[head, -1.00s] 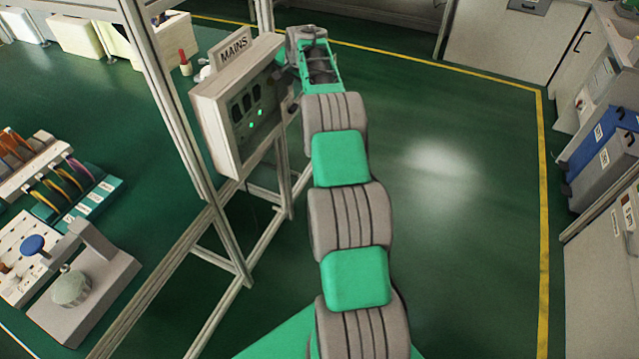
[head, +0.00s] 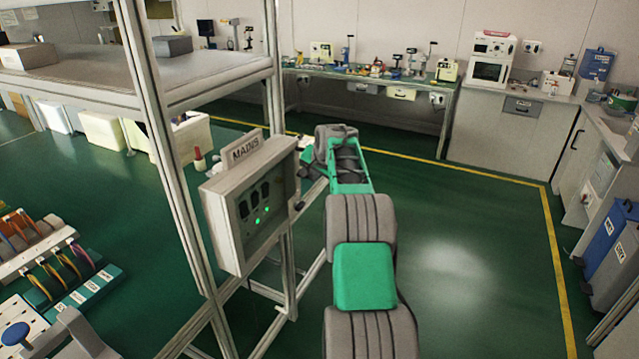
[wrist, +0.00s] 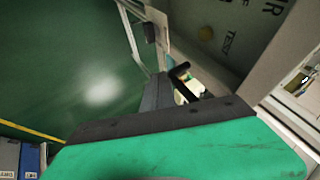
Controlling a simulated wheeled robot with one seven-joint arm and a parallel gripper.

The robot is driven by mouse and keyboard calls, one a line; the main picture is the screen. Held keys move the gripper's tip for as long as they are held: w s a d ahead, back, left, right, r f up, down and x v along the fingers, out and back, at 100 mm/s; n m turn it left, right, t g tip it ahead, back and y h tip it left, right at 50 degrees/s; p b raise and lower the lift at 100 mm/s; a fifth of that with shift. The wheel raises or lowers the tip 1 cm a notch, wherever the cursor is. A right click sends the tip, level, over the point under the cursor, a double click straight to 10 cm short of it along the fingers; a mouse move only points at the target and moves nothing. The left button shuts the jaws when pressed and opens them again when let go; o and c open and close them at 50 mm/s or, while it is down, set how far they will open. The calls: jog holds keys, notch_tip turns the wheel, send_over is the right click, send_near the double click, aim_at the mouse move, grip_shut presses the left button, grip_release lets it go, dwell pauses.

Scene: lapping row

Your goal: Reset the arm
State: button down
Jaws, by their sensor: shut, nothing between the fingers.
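My arm (head: 363,275), with green and grey links, stretches away from me in the head view, just right of the MAINS box. Its wrist end is at the far tip, close to the box's right edge; I cannot tell whether it touches. My gripper (wrist: 183,82) shows small and dark beyond the green wrist housing in the wrist view. It is shut with nothing held, and is mostly hidden in the head view.
A metal frame (head: 160,150) with a shelf (head: 205,72) stands left and carries the box. A bench (head: 385,80) with instruments lines the back wall. Blue and grey bins (head: 603,230) stand right. Green floor (head: 470,230) is clear right of my arm, inside a yellow line.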

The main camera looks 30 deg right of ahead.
jog(key=a+b+v, duration=0.1)
jog(key=v, duration=0.5)
jog(key=s+a+f+n+g+y, duration=0.1)
jog(key=s+f+n+g, duration=0.15)
jog(key=s+f, duration=0.35)
jog(key=s+a+f+n+g, duration=0.1)
jog(key=s+a+f+n, duration=0.15)
jog(key=f, duration=0.55)
jog(key=s+a+f+n+g+y, duration=0.1)
jog(key=s+a+f, duration=0.15)
jog(key=s, duration=0.35)
jog(key=s+a+f+g, duration=0.2)
jog(key=s+a, duration=0.2)
jog(key=s, duration=0.2)
jog(key=s+a+r+n, duration=0.2)
jog(key=s+a, duration=0.6)
jog(key=s+a+r+n, duration=0.1)
jog(key=s+a+r, duration=0.1)
jog(key=s+a, duration=0.65)
jog(key=w+a+r+n+t, duration=0.2)
jog(key=a+r+n+t, duration=0.1)
jog(key=a+r, duration=0.4)
jog(key=shift+w+a+r, duration=0.15)
jog(key=shift+w+a, duration=0.1)
jog(key=shift+a, duration=0.2)
jog(key=c, duration=2.1)
grip_release()
